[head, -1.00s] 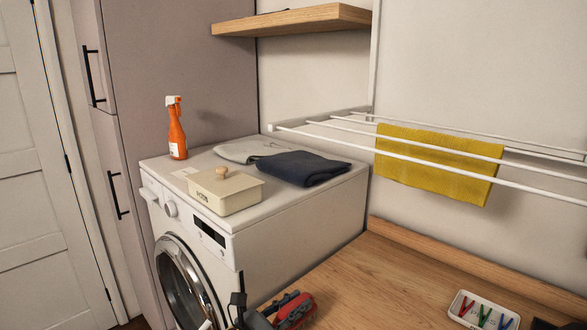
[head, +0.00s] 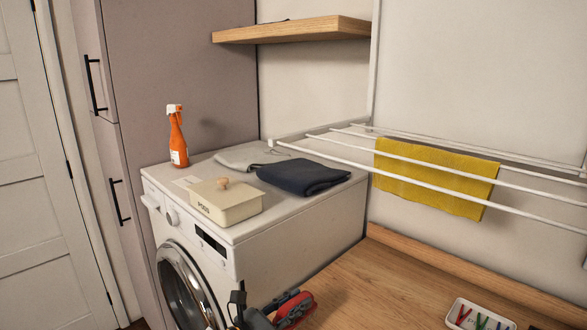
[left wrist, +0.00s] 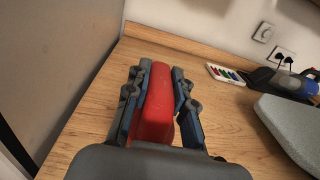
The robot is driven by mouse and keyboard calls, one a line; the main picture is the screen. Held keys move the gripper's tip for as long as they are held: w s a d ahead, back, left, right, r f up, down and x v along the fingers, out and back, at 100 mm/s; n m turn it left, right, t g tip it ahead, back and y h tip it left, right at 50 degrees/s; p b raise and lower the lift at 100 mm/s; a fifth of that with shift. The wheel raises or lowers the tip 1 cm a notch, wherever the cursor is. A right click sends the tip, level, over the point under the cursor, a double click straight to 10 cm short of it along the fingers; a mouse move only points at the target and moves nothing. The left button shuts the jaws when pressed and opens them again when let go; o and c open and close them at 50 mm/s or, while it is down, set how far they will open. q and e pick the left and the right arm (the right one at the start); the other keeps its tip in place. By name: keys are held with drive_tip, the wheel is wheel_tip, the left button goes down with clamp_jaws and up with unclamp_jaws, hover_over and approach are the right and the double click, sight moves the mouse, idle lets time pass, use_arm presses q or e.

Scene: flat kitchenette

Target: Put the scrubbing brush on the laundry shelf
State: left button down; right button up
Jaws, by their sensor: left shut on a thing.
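The scrubbing brush is a red thing (left wrist: 153,108) held between the fingers of my left gripper (left wrist: 157,85), low over the wooden worktop. In the head view its red body (head: 296,309) and my left gripper (head: 272,316) show at the bottom edge, partly cut off. The brush's bristles are hidden. The laundry shelf (head: 295,33) is a wooden board on the wall above the washing machine, up and away from my left gripper. A small dark thing shows at its top edge, too little seen to name. My right gripper is not in view.
The washing machine (head: 285,236) bears an orange spray bottle (head: 177,142), a cream box (head: 226,203) and folded cloths (head: 303,176). White drying rails (head: 420,180) with a yellow cloth (head: 435,181) jut out right of the shelf. A peg tray (head: 478,317) lies on the worktop (head: 375,285).

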sight(295, 301)
use_arm(q)
wheel_tip(295, 301, up, 14)
drive_tip(key=p, duration=1.1)
wheel_tip(295, 301, down, 19)
drive_tip(key=b, duration=1.6)
drive_tip(key=shift+b, duration=0.3)
drive_tip(key=v, duration=0.6)
drive_tip(key=shift+s+a+r, duration=0.15)
drive_tip(key=shift+s+a, duration=0.05)
drive_tip(key=shift+s, duration=0.05)
drive_tip(key=s+a+n+t+b, duration=0.1)
drive_tip(key=s+a+n+b, duration=0.1)
drive_tip(key=a, duration=0.4)
drive_tip(key=shift+s+r+n+y, duration=0.2)
drive_tip(key=shift+s+n+y, duration=0.2)
drive_tip(key=shift+s+n, duration=0.4)
drive_tip(key=shift+s+a+r, duration=0.1)
drive_tip(key=shift+a, duration=0.05)
